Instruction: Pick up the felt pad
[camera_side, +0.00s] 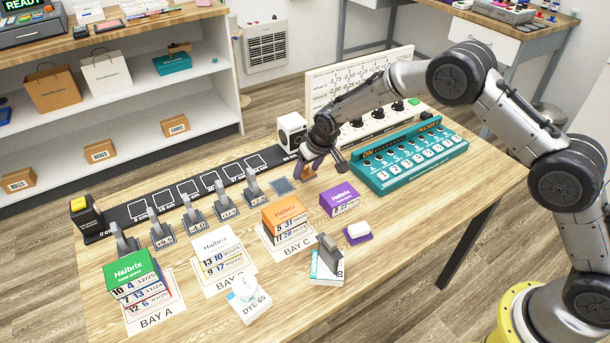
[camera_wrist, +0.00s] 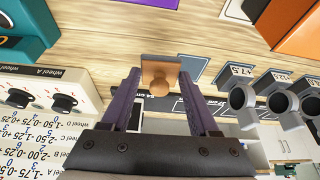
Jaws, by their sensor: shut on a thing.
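My gripper (camera_side: 311,164) is low over the table at the right end of the black strip. In the wrist view its purple fingers (camera_wrist: 160,82) are shut on a small brown block with a round knob (camera_wrist: 159,70). The brown block also shows at the fingertips in the side view (camera_side: 307,174). Its underside is hidden, so I cannot tell if it is the felt pad or if it touches the table. A flat blue-grey square (camera_side: 282,187) lies just left of my gripper. A purple pad (camera_side: 358,239) with a white block on it lies nearer the front.
A teal button panel (camera_side: 410,155) stands close right of my gripper. A white speaker-like box (camera_side: 291,131) and a knob panel (camera_side: 375,125) stand behind. A purple box (camera_side: 340,199) is in front. Grey upright levers (camera_side: 220,195) line the left. Stacked boxes stand in the bays.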

